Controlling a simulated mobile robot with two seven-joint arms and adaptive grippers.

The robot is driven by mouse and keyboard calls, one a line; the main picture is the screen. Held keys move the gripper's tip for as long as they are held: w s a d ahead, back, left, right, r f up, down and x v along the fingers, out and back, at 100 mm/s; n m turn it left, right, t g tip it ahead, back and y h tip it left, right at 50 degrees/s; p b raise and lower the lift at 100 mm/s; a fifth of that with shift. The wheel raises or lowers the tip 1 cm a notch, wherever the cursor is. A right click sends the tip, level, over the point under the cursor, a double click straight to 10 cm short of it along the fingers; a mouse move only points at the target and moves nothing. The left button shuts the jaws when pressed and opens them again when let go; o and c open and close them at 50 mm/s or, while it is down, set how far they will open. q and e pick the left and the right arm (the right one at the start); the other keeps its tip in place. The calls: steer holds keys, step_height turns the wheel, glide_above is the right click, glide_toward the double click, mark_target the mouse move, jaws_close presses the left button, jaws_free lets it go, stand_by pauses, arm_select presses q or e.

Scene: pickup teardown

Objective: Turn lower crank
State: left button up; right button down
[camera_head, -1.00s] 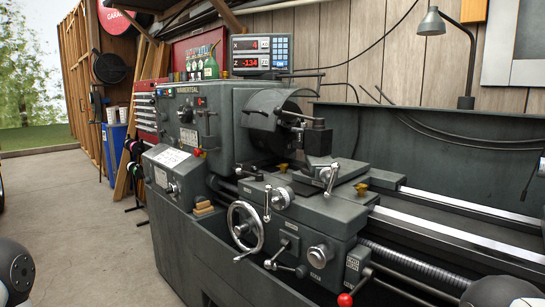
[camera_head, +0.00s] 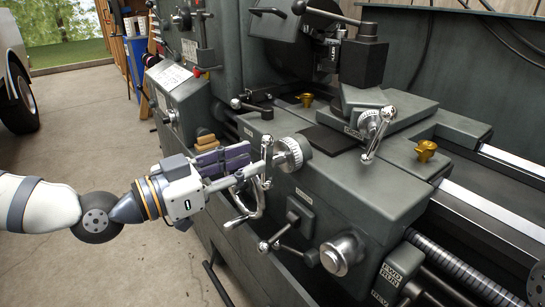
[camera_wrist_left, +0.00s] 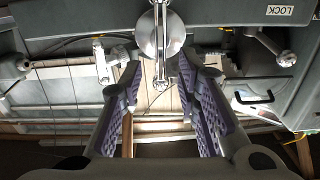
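The lower crank (camera_head: 268,162) is a bright metal arm with a handle on a silver graduated dial (camera_head: 294,153) at the front of the lathe carriage. In the left wrist view the crank (camera_wrist_left: 161,70) and its round hub (camera_wrist_left: 161,38) show at top centre. My left gripper (camera_head: 248,165) points at the crank from the left. Its purple-padded fingers are open, one on each side of the crank's line in the left wrist view (camera_wrist_left: 157,68). The crank is not clamped; contact cannot be told. An upper crank (camera_head: 376,132) sits higher on the slide. My right gripper is out of view.
A large handwheel (camera_head: 246,205) is partly hidden below my left gripper. A knobbed lever (camera_head: 282,236) and another silver dial (camera_head: 342,255) sit lower on the carriage apron. The floor (camera_head: 85,130) at left is clear.

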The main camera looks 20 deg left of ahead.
mark_target(265, 154)
arm_select(q)
steer(key=x, duration=0.5)
steer(key=shift+r, duration=0.1)
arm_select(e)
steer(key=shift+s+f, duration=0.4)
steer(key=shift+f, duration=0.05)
arm_select(q)
steer(key=shift+c, duration=0.2)
jaws_close()
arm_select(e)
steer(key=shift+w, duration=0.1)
arm_select(q)
steer(key=n, duration=0.4)
steer(key=shift+w+a+b, duration=0.2)
steer(key=shift+a+b, duration=0.05)
steer(key=shift+b, duration=0.15)
steer(key=n, duration=0.2)
steer(key=shift+w+a+f+n, duration=0.15)
steer(key=shift+f+n, duration=0.15)
steer(key=shift+n, duration=0.1)
steer(key=shift+n+b, duration=0.3)
steer(key=shift+n, duration=0.1)
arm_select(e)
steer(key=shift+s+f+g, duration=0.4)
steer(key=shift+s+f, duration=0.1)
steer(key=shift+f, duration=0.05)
